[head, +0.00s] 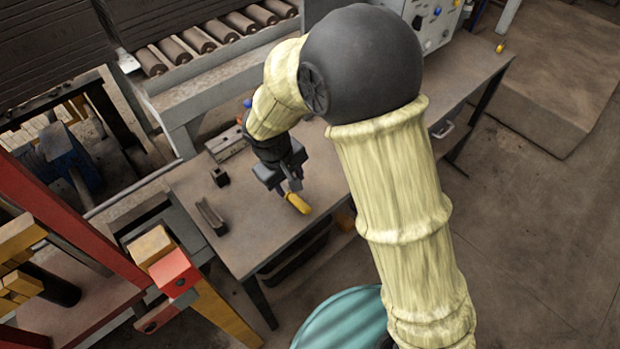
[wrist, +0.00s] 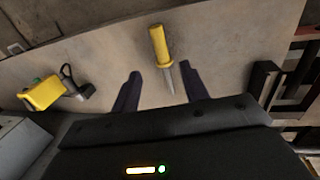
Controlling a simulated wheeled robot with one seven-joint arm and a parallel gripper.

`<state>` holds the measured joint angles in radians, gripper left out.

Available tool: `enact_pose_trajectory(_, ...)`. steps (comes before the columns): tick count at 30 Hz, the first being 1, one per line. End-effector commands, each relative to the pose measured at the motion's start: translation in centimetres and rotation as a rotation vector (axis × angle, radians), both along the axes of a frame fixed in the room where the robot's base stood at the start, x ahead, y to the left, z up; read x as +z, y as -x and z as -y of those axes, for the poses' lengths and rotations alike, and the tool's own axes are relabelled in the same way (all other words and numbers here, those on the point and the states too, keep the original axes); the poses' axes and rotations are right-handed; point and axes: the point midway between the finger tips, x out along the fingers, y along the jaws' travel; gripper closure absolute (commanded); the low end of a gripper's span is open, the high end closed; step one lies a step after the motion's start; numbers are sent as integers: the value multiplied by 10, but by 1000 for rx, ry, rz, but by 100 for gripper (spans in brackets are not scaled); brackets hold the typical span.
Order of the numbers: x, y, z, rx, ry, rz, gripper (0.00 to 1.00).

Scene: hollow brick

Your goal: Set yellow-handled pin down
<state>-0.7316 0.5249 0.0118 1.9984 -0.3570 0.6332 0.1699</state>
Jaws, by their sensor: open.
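The yellow-handled pin (wrist: 158,45) lies on the bench top between and just beyond my gripper's fingertips in the wrist view. Its yellow handle points away from me and its grey metal tip points back between the fingers. In the head view the yellow handle (head: 298,203) shows below my gripper (head: 290,186), near the front edge of the bench (head: 250,235). My gripper (wrist: 158,82) is open, with a finger on each side of the pin and a gap on both sides. In the head view the metal tip is hard to make out by the fingers.
A small dark block (head: 220,176) and a dark angled piece (head: 211,216) stand on the bench to the left. A grey metal fixture (head: 226,143) lies behind. In the wrist view a yellow item (wrist: 43,93) lies at left. The bench around the pin is clear.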

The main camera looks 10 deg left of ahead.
Motion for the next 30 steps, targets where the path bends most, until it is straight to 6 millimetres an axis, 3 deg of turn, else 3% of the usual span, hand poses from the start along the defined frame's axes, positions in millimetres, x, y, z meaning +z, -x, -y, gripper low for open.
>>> enact_pose_trajectory(6, 1, -1, 3, -8, -3, 0, 55)
enact_pose_trajectory(10, 9, -5, 27, -70, -26, -1, 55)
enact_pose_trajectory(17, 36, -2, 124, -331, -129, 16, 55)
enact_pose_trajectory(24, 58, 34, 222, -642, -237, 78, 55)
enact_pose_trajectory(27, 63, 52, 249, -751, -269, 110, 55)
enact_pose_trajectory(30, 65, 63, 264, -815, -287, 131, 55)
